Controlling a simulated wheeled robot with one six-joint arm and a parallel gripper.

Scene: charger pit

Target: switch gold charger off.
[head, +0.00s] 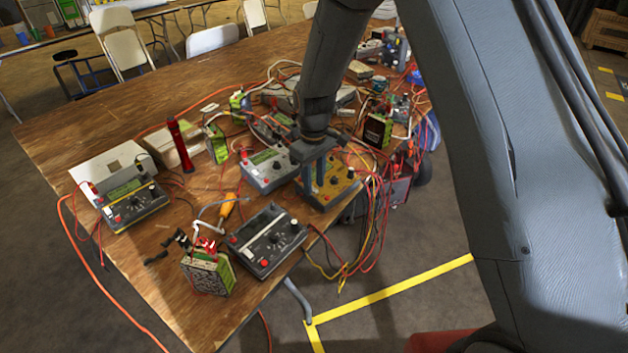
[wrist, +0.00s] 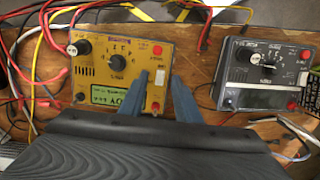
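The gold charger (head: 345,188) sits near the right edge of the wooden table, partly hidden by my gripper (head: 315,184) in the head view. In the wrist view the gold charger (wrist: 112,72) shows upside down, with a black dial, a smaller knob, a green display, red buttons and a white switch (wrist: 160,78). My gripper (wrist: 158,77) is open and empty, its blue fingers over the charger's right side in the wrist view. The white switch shows between the fingertips. I cannot tell whether the fingers touch the charger or which way the switch is set.
A dark grey charger (wrist: 265,72) stands beside the gold one; it also shows in the head view (head: 267,240). A light grey charger (head: 268,170) is on the other side. Red, yellow and black cables (head: 368,225) crowd the table's right edge. A red torch (head: 179,145) stands upright.

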